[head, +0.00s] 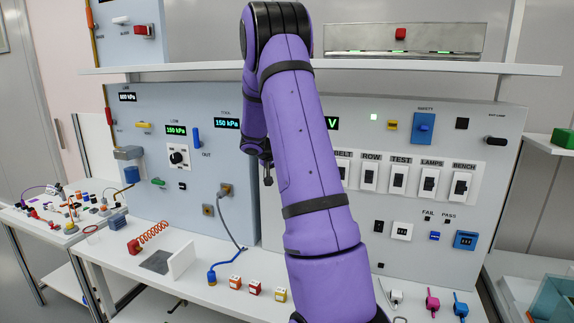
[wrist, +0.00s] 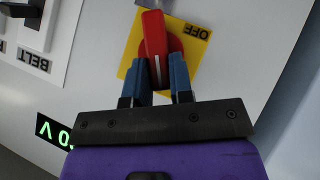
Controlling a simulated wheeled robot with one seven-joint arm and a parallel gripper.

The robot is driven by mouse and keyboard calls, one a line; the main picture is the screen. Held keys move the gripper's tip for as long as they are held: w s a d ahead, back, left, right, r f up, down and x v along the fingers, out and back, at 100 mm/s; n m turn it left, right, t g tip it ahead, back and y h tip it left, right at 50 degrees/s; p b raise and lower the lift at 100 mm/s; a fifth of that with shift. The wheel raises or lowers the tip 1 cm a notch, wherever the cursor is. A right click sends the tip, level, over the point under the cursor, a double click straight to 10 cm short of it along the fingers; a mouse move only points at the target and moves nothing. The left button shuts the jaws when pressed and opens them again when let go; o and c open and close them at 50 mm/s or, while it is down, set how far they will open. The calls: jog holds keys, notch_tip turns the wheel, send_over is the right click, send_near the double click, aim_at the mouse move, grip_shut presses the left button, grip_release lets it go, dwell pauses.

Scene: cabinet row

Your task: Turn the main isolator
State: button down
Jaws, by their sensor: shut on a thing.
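The main isolator is a red rotary handle (wrist: 154,38) on a round red base over a yellow plate (wrist: 131,72), seen in the wrist view. The word OFF shows upside down on the plate, to the right of the handle. The handle lies nearly upright in the picture, with a pale mark near its lower end. My gripper (wrist: 161,82) has its two blue fingers on either side of the handle's lower end and is shut on it. In the head view my purple arm hides the isolator and the gripper.
In the wrist view, the BELT switch (wrist: 37,22) is at upper left and a green display (wrist: 55,132) at lower left. In the head view, the grey panel (head: 490,215) carries several switches. A shelf (head: 450,67) runs above it, and cables and small blocks lie on the bench (head: 205,295).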

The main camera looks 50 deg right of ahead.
jog(key=shift+w+a+f+n+g+h, duration=0.15)
jog(key=shift+f+n+g+h, duration=0.25)
jog(key=shift+n+g+h, duration=0.65)
jog(key=shift+w+d+f+n+g+h, duration=0.15)
jog(key=shift+f+n+g+h, duration=0.25)
jog(key=shift+n+g+h, duration=0.65)
jog(key=shift+w+a+f+n+g+h, duration=0.15)
jog(key=shift+f+n+g+h, duration=0.4)
jog(key=shift+n+g, duration=0.8)
jog(key=shift+r+h, duration=0.1)
jog(key=shift+h, duration=0.15)
jog(key=c, duration=1)
grip_release()
jog(key=v, duration=1)
jog(key=shift+w+a, duration=0.2)
jog(key=shift+w, duration=0.1)
